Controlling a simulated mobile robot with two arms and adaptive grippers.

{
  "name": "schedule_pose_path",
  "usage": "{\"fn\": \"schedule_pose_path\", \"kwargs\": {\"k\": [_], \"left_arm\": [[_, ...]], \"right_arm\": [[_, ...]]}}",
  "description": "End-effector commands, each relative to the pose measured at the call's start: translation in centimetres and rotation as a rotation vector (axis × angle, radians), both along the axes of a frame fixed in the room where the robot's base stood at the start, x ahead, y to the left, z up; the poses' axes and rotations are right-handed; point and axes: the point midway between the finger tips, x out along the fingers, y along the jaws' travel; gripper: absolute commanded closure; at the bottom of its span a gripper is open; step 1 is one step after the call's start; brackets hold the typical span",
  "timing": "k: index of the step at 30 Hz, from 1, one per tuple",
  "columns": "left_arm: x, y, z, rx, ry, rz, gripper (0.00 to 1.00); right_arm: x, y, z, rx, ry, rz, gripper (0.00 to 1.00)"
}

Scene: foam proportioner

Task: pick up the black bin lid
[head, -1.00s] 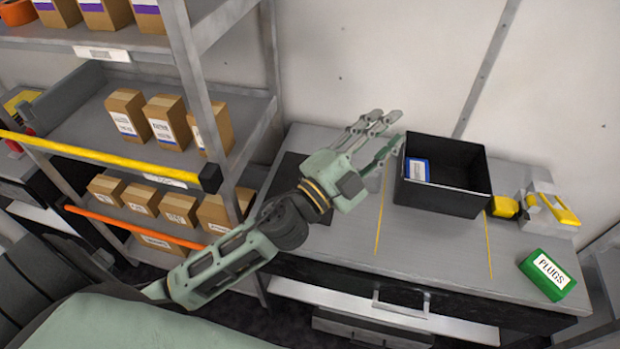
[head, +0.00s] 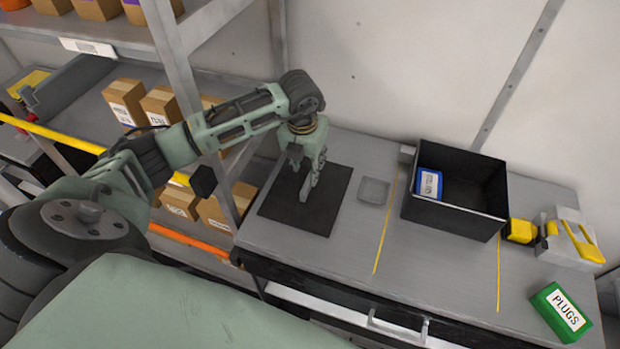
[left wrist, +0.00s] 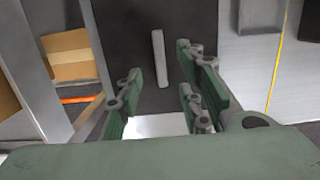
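The black bin lid (head: 328,208) lies flat on the left part of the grey bench top, with a light grey bar handle (head: 306,188) standing on it. In the left wrist view the lid (left wrist: 125,40) fills the upper middle, and its handle (left wrist: 160,57) lies between the lines of my fingers. My left gripper (head: 308,168) points down over the lid. In the left wrist view the gripper (left wrist: 158,85) is open and empty, its fingers apart. In the head view the fingers partly hide the handle; I cannot tell the exact height gap. My right gripper is not in view.
An open black bin (head: 455,218) holding a blue labelled box (head: 429,184) stands right of a yellow line. A small grey square tray (head: 374,190) lies between lid and bin. A yellow-grey device (head: 570,240) and green PLUGS box (head: 561,311) are farther right. A shelf post (head: 180,70) stands left.

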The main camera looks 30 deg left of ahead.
Motion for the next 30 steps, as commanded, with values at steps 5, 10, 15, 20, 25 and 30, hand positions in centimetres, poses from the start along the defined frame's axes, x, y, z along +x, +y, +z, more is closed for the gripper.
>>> {"fn": "schedule_pose_path", "kwargs": {"k": [5,10,15,20,25,30], "left_arm": [[0.2,0.1,-2.4,0.002,0.003,0.001,0.66],[0.3,0.1,-3.6,0.001,0.001,0.001,0.66],[0.4,0.1,-6.5,-0.001,0.003,0.0,0.66],[0.6,0.2,-7.6,0.0,0.0,0.0,0.66],[0.6,0.2,-7.4,0.0,0.0,-0.001,0.66],[0.6,0.2,-7.4,-0.001,0.0,-0.001,0.78]], "right_arm": [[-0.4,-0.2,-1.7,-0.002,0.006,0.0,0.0],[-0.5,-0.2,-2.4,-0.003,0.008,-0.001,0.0],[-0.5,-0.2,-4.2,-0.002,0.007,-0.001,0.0],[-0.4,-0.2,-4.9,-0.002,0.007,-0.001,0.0],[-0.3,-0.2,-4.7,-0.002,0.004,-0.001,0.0],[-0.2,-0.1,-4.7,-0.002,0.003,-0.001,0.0]]}}
